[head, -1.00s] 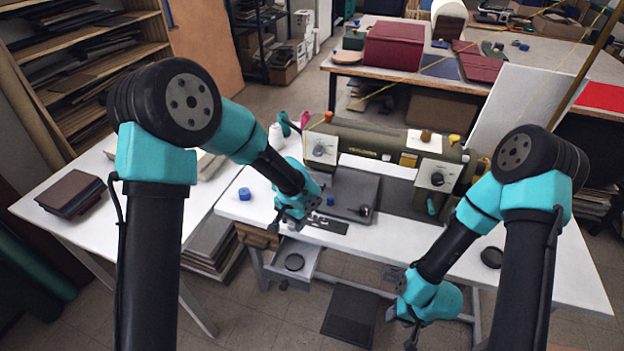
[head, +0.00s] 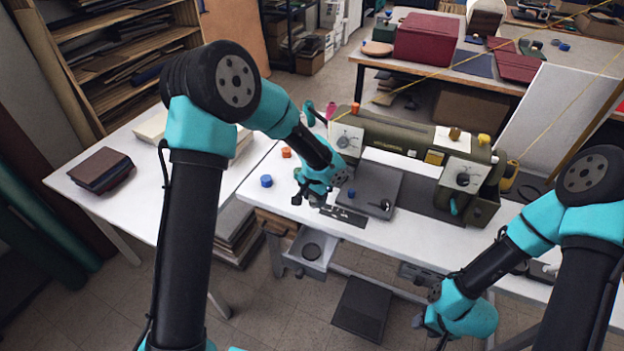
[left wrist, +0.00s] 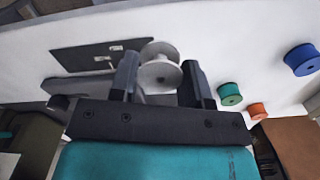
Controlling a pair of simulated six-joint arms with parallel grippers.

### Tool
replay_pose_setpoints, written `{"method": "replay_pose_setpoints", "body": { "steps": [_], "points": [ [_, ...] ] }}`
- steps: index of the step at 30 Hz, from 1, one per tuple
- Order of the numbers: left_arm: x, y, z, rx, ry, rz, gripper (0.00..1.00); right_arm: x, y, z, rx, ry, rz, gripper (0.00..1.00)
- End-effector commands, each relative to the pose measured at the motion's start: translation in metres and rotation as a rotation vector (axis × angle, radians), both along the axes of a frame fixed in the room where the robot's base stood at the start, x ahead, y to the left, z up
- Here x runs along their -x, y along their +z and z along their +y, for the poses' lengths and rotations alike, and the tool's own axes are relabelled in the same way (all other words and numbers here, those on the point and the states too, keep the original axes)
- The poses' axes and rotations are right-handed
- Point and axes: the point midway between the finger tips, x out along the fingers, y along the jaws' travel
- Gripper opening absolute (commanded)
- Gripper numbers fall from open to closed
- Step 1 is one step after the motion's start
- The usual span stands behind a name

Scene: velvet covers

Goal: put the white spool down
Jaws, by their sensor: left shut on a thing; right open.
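The white spool (left wrist: 159,68) sits between the two fingers of my left gripper (left wrist: 160,76) in the left wrist view, and the gripper is shut on it. In the head view my left gripper (head: 309,196) is low over the left part of the white table, near the black strip; the spool is not clearly visible there. Whether the spool touches the tabletop I cannot tell. My right gripper (head: 430,335) is open and empty, hanging low in front of the table.
A blue spool (head: 266,181) and an orange spool (head: 286,152) stand left of my left gripper; a green spool (left wrist: 229,94) is near them. An olive machine (head: 400,150) fills the table's back. A grey plate (head: 368,188) lies right of the gripper. An open drawer (head: 312,250) is below.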

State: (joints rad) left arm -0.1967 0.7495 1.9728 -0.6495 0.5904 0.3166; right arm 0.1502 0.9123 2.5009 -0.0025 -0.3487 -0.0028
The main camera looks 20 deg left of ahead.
Motion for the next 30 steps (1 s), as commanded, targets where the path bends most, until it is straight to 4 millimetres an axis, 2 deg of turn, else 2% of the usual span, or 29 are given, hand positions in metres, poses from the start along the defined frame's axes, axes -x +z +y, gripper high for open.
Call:
{"method": "replay_pose_setpoints", "body": {
  "steps": [1,9,18,22,30],
  "points": [
    [-0.011,-0.002,0.003,0.001,0.003,0.000,0.21,0.000,0.000,0.000,0.000,0.000,0.000,0.43],
    [-0.060,-0.007,0.016,0.000,0.002,-0.001,0.21,0.000,0.000,0.000,0.000,0.000,0.000,0.43],
    [-0.106,-0.011,0.028,0.001,0.001,0.000,0.21,0.000,0.000,0.000,0.000,0.000,0.000,0.43],
    [-0.113,-0.011,0.030,0.001,0.000,0.000,0.21,0.000,0.000,0.000,0.000,0.000,0.000,0.43],
    [-0.113,-0.011,0.030,0.001,-0.001,0.000,0.21,0.000,0.000,0.000,0.000,0.000,0.000,0.43]
  ]
}}
